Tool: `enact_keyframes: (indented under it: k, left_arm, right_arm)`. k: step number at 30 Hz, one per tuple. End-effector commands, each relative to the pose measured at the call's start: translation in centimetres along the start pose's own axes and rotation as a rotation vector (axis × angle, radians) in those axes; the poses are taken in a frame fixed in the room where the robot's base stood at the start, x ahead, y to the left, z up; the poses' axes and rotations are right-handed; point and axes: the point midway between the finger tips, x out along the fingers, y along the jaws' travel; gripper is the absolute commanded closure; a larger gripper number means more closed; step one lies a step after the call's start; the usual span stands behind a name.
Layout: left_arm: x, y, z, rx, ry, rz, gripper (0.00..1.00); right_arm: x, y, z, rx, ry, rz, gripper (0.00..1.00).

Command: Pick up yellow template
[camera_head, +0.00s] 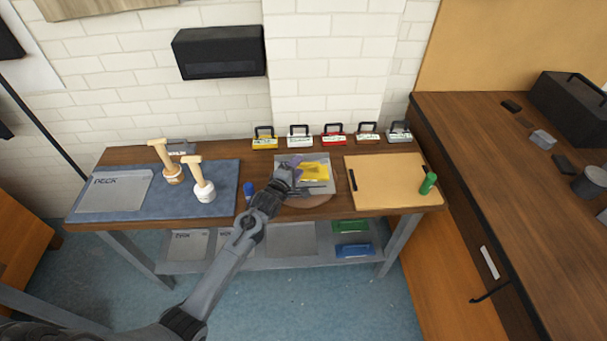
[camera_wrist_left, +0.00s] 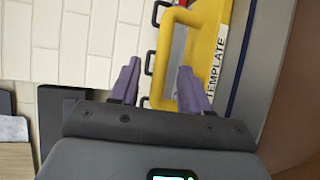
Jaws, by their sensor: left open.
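The yellow template (camera_head: 314,173) lies on a grey plate (camera_head: 318,188) near the middle of the workbench. In the left wrist view the yellow template (camera_wrist_left: 203,40) shows a handle-like yellow bar and a white label reading TEMPLATE. My left gripper (camera_head: 290,170) is at the left side of the template. In the wrist view its purple fingers (camera_wrist_left: 158,76) are apart, with part of the yellow bar showing between and behind them. I cannot tell whether they touch it. My right gripper is not in view.
Several small handled boxes (camera_head: 333,140) line the bench's back edge. A blue mat (camera_head: 222,180) with two wooden-handled stamps (camera_head: 203,190) lies left. A tan board (camera_head: 385,182) with a green cylinder (camera_head: 428,183) lies right. Green and blue items (camera_head: 352,250) sit on the lower shelf.

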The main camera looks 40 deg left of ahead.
Motion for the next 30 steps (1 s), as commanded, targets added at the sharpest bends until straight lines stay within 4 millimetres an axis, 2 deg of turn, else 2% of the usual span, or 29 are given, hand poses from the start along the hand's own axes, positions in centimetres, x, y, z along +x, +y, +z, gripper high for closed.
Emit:
enact_keyframes:
  k: [5,13,14,23,30]
  left_arm:
    - [1.6,0.0,0.0,0.0,0.0,0.001,0.53]
    - [1.8,0.0,0.0,0.0,0.0,0.001,0.53]
    - [1.8,0.0,0.0,0.0,0.0,0.001,0.55]
    - [1.8,0.0,0.0,0.0,0.0,0.0,1.0]
    - [1.9,0.3,0.0,0.0,0.0,0.005,1.0]
  right_arm:
    - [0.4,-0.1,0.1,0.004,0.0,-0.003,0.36]
    - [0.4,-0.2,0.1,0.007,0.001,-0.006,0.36]
    - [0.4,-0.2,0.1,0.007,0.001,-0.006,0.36]
    - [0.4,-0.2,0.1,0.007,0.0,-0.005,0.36]
    - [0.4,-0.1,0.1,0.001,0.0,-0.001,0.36]
